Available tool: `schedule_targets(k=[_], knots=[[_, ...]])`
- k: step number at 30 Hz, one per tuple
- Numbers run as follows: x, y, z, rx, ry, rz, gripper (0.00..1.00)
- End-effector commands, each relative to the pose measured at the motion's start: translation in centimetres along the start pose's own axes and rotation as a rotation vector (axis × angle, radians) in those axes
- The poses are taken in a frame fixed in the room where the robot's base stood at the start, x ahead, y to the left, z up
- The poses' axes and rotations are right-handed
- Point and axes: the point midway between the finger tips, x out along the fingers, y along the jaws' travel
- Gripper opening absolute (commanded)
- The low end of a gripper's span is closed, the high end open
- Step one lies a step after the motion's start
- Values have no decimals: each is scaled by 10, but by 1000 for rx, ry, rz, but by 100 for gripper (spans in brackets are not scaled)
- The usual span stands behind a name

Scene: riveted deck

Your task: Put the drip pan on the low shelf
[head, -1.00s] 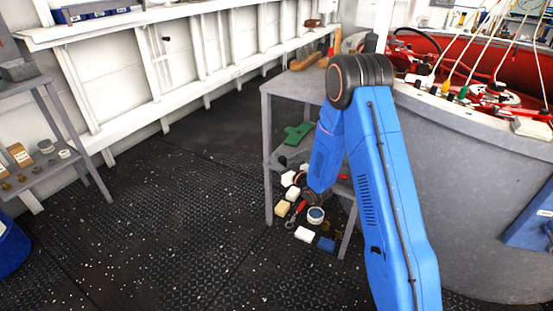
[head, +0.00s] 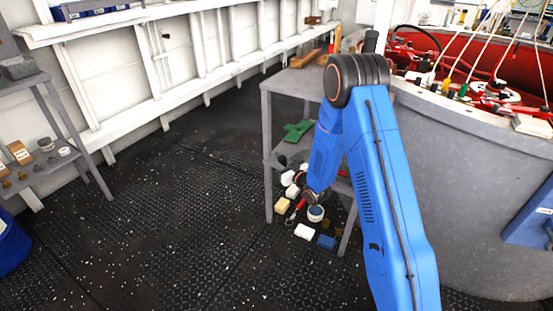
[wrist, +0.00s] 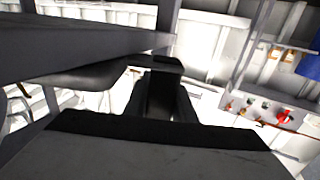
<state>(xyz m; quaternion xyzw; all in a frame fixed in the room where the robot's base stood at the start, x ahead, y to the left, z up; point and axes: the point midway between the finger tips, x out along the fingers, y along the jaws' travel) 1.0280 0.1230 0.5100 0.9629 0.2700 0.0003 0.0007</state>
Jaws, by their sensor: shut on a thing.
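In the wrist view my gripper (wrist: 165,88) shows as dark fingers close together. A dark, smooth, curved piece (wrist: 88,78) reaches left from them; it looks like the rim of the drip pan, with most of the pan hidden. The head view does not show the pan or the fingers, which are hidden behind my blue arm and the grey table. In the head view the low shelf (head: 276,157) is the grey level under the table top. A green object (head: 298,131) lies on it. My wrist is beside the table's lower front, near that shelf.
The grey table top (head: 292,84) overhangs the shelf, and its legs (head: 267,165) flank it. The dark deck (head: 150,215) to the left is clear. A curved grey wall (head: 455,190) stands right.

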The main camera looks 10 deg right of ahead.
Motion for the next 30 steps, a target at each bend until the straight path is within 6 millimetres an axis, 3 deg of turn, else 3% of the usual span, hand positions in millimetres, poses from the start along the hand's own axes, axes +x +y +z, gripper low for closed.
schedule_targets(k=[1, 3, 4, 17, 30], knots=[[0, 0, 0, 0, 1, 0, 26], [0, 0, 0, 0, 1, 0, 42], [0, 0, 0, 0, 1, 0, 45], [-10, 0, 0, 0, -1, 1, 45], [-91, 1, 0, 2, -1, 2, 45]])
